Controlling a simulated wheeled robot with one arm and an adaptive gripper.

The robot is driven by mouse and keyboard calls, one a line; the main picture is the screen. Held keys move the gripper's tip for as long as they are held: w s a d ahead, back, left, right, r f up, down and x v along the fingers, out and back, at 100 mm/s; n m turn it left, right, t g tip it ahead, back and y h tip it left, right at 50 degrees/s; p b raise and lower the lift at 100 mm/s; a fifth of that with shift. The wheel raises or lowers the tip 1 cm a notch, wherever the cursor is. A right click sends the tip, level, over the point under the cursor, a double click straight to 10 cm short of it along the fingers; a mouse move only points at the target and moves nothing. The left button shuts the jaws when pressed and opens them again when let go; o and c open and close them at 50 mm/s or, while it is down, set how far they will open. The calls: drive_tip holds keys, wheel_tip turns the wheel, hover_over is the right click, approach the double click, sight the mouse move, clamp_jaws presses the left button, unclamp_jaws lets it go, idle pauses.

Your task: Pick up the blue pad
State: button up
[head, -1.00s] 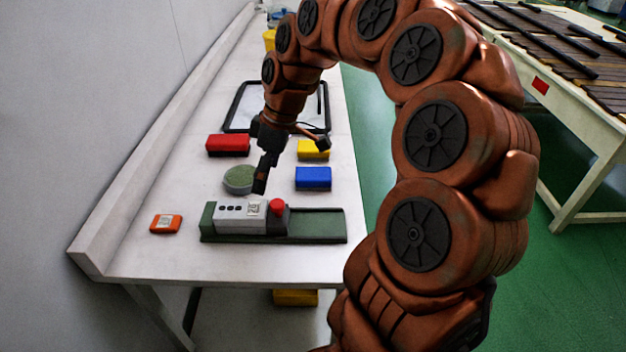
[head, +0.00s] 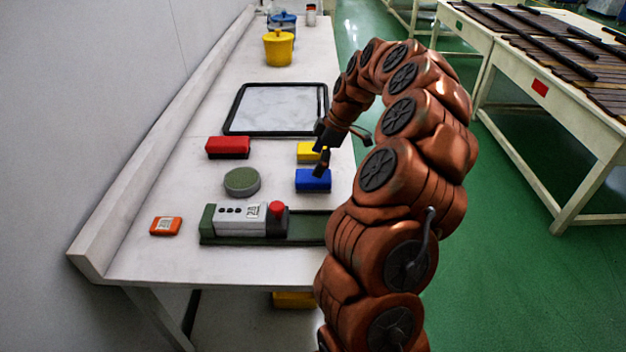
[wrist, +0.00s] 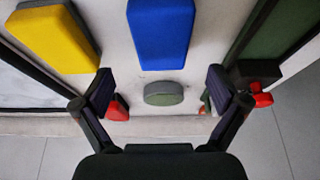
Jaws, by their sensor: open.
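The blue pad (head: 311,182) lies on the white table, in front of the yellow pad (head: 307,150). In the head view my gripper (head: 321,165) is over the far right part of the blue pad and hides a bit of it. In the wrist view the blue pad (wrist: 160,32) is at the top centre, beyond the open fingertips, with nothing between the fingers of my gripper (wrist: 160,91). The yellow pad (wrist: 52,38) is at upper left there.
A green round pad (head: 241,181) and a red pad (head: 228,146) lie to the left. A grey device with a red knob (head: 245,219) stands in front. An orange item (head: 166,225) is at front left. A black-framed tray (head: 228,117) and yellow pot (head: 279,47) are behind.

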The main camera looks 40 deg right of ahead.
sight(313, 181)
drive_tip(key=x, duration=0.1)
drive_tip(key=p+x, duration=0.1)
drive_tip(key=x, duration=0.1)
drive_tip(key=p+x, duration=0.1)
drive_tip(key=shift+s+d+f, duration=0.1)
drive_tip(key=shift+s+f, duration=0.25)
drive_tip(key=shift+f, duration=0.35)
drive_tip(key=shift+w+f+b, duration=0.1)
drive_tip(key=shift+f+b, duration=0.15)
drive_tip(key=shift+b, duration=0.45)
idle(0.6)
drive_tip(key=c, duration=1.3)
drive_tip(key=shift+o, duration=0.2)
drive_tip(key=shift+r+p, duration=0.25)
drive_tip(key=shift+p, duration=0.2)
